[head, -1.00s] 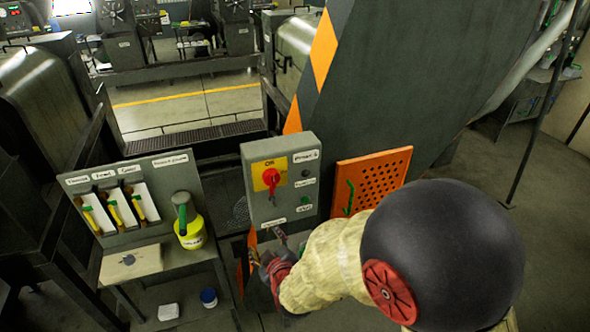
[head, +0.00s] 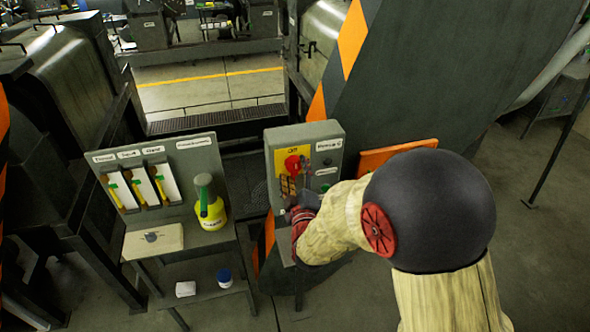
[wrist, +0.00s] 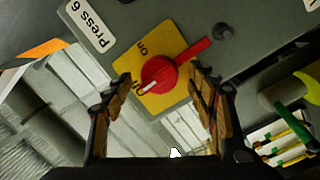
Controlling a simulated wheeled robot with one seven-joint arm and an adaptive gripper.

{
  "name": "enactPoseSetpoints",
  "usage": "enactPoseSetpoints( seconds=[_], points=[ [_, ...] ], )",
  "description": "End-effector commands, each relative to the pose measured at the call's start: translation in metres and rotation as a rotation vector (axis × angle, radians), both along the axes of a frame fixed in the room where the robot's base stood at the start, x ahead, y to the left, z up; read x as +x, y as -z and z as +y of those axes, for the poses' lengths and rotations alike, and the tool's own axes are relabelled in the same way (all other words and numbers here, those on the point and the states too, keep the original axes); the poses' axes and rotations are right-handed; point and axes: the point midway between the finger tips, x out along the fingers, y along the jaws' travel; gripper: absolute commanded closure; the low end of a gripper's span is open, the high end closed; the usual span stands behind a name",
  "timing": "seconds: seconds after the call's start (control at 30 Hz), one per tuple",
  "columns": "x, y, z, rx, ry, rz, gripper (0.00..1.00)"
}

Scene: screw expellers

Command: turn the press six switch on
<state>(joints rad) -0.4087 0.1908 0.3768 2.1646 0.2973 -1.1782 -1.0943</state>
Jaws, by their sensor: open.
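The press six switch is a red rotary knob (head: 293,163) on a yellow plate, on the front of a grey control box (head: 333,138). The wrist view shows the red knob (wrist: 160,74) close up, its handle reaching to the upper right and a white mark at its lower left. The yellow plate (wrist: 182,95) carries "on" lettering above the knob and another, partly hidden label at the left. My gripper (wrist: 159,76) is open, with one finger on each side of the knob; contact is unclear. In the head view my gripper (head: 290,187) is just below the knob.
A "Press 6" label (wrist: 90,24) is beside the switch. An orange perforated panel (head: 392,153) and a dark striped column (head: 425,75) are at the right.

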Motion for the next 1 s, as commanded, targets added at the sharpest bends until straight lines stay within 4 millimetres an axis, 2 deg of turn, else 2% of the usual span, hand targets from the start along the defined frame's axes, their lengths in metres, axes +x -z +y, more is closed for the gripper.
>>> enactPoseSetpoints(
  seconds=[0.13, 0.4, 1.0],
  points=[
    [0.0079, 0.0002, 0.0007, 0.000, 0.000, 0.000, 0.43],
    [0.0088, 0.0004, 0.0012, 0.000, -0.001, 0.001, 0.43],
    [0.0084, 0.0008, 0.0013, 0.000, -0.001, 0.002, 0.77]
  ],
)
